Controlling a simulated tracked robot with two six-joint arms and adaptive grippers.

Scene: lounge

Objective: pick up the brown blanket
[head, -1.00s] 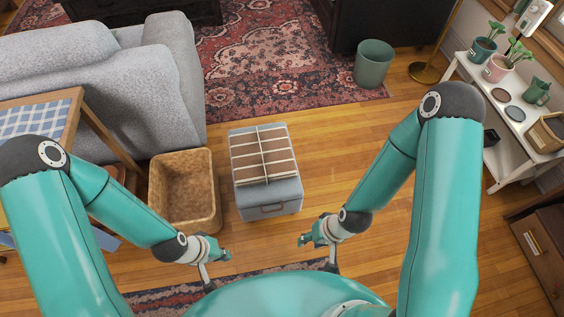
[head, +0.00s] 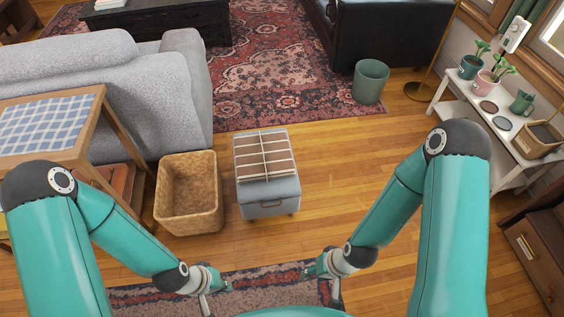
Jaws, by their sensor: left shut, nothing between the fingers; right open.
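A flat brown blanket (head: 265,157) with pale stripes lies on top of a grey-blue ottoman (head: 268,205) in the middle of the head view. My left gripper (head: 227,286) is shut and empty, low in the view, nearer to me than the ottoman and to its left. My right gripper (head: 308,271) is open and empty, nearer to me than the ottoman and to its right. Both grippers are apart from the blanket.
An empty wicker basket (head: 188,215) stands just left of the ottoman. A side table (head: 83,103) and grey sofa (head: 105,60) are further left. A green bin (head: 370,80) and white plant shelf (head: 514,145) are at right. Wood floor right of the ottoman is clear.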

